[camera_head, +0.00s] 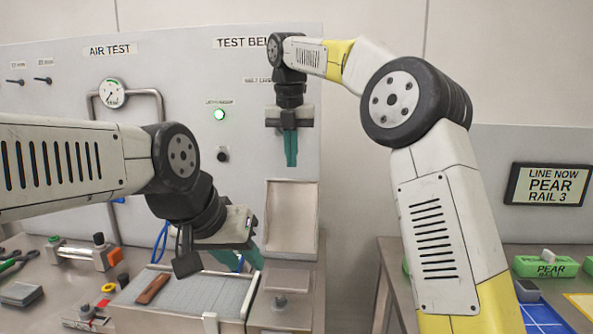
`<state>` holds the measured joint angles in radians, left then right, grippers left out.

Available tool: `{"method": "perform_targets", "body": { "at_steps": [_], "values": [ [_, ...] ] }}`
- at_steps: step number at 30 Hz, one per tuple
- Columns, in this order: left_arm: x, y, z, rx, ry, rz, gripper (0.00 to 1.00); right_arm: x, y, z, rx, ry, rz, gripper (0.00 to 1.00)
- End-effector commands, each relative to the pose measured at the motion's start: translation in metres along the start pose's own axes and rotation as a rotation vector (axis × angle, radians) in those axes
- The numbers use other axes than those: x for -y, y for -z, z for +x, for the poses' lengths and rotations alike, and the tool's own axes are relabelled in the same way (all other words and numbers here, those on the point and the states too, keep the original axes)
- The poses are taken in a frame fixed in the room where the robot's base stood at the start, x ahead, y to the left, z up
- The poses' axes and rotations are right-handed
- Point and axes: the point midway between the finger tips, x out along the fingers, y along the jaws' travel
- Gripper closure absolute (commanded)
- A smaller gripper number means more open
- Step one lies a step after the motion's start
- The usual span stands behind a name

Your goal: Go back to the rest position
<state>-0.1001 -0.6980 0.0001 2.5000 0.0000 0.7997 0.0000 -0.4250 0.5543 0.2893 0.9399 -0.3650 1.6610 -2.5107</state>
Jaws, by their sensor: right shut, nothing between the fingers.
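My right gripper (291,164) hangs pointing down in front of the upright test bench panel (180,130), with its teal fingers together and nothing between them. It is above an open pale box-like holder (291,225), clear of it. My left gripper (254,262) reaches in from the left, tilted down, above the right part of a grey-lined tray (245,297). Its teal fingers are partly hidden by its own body, so I cannot tell how far apart they are or whether they hold anything.
A brown piece (153,288) lies in the tray. A metal cylinder fitting (82,252) and a grey block (21,293) are on the left bench. Green PEAR blocks (545,267) and a blue card (542,318) lie on the right table. A gap separates bench and table.

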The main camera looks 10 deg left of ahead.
Motion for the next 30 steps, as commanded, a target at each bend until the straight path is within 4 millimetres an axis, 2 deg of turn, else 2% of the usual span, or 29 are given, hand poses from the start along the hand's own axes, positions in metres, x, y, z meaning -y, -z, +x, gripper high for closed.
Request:
{"method": "perform_targets", "body": {
  "at_steps": [3,8,11,14,19,23,26,30],
  "values": [
    [0.000,0.000,-0.001,-0.002,0.000,0.000,0.68,-0.003,0.006,-0.022,-0.007,-0.003,-0.006,1.00],
    [0.000,0.000,-0.001,-0.002,0.000,0.000,0.68,-0.003,0.012,-0.037,-0.017,-0.001,-0.007,1.00],
    [0.000,0.000,-0.001,-0.002,0.000,0.000,0.68,0.004,0.016,-0.045,-0.008,-0.003,0.051,1.00],
    [0.000,0.000,-0.001,-0.002,0.000,0.000,0.68,0.023,0.025,-0.053,0.020,-0.013,0.217,1.00],
    [0.000,0.000,-0.001,-0.002,0.000,0.000,0.68,0.075,0.056,-0.060,0.076,-0.073,0.707,1.00],
    [0.000,0.000,-0.001,-0.002,0.000,0.000,0.68,0.116,0.089,-0.054,0.091,-0.147,1.132,1.00],
    [0.000,0.000,-0.001,-0.002,0.000,0.000,0.68,0.147,0.119,-0.042,0.084,-0.217,1.468,1.00],
    [0.000,0.000,-0.001,-0.002,0.000,0.000,0.68,0.185,0.168,-0.015,0.035,-0.332,1.950,1.00]
  ]
}}
